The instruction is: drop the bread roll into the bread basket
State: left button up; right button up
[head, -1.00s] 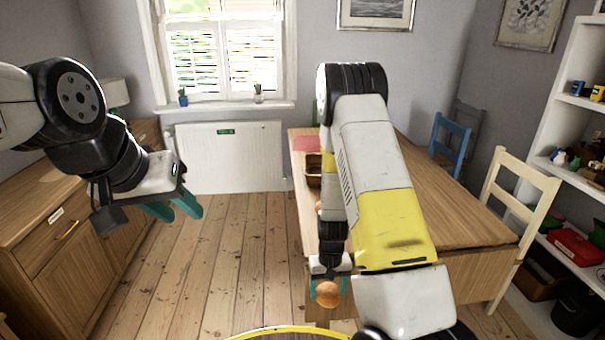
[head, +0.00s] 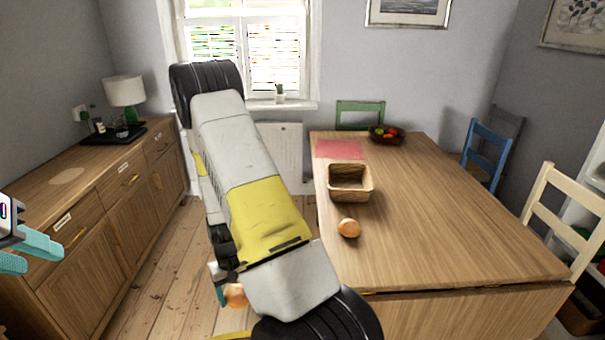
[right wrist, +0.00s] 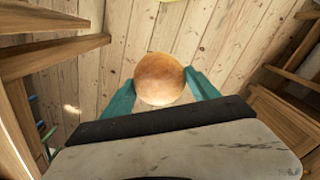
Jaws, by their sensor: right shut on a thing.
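My right gripper (head: 224,290) is shut on a round brown bread roll (head: 235,296), low over the floor left of the table. In the right wrist view the roll (right wrist: 160,78) sits between the two teal fingers, with floorboards beyond it. The bread basket (head: 349,194), a tan rectangular open box, stands on the table up and to the right of that gripper. A second bread roll (head: 348,228) lies on the table just in front of the basket. My left gripper (head: 27,252) is at the left edge of the head view, fingers apart and empty, partly cut off.
The wooden table (head: 440,225) has a pink mat (head: 339,149) and a fruit bowl (head: 386,134) at its far end. Chairs stand around it. A sideboard (head: 115,205) with a lamp (head: 125,92) lines the left wall. The table's right half is clear.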

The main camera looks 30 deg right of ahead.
aim_at(348, 183)
jog(key=i, duration=2.05)
jog(key=i+z, duration=0.25)
jog(key=z, duration=0.15)
jog(key=i+j+z, duration=0.15)
jog(key=z, duration=0.25)
jog(key=i+j+z, duration=0.2)
jog(key=i+z, duration=0.2)
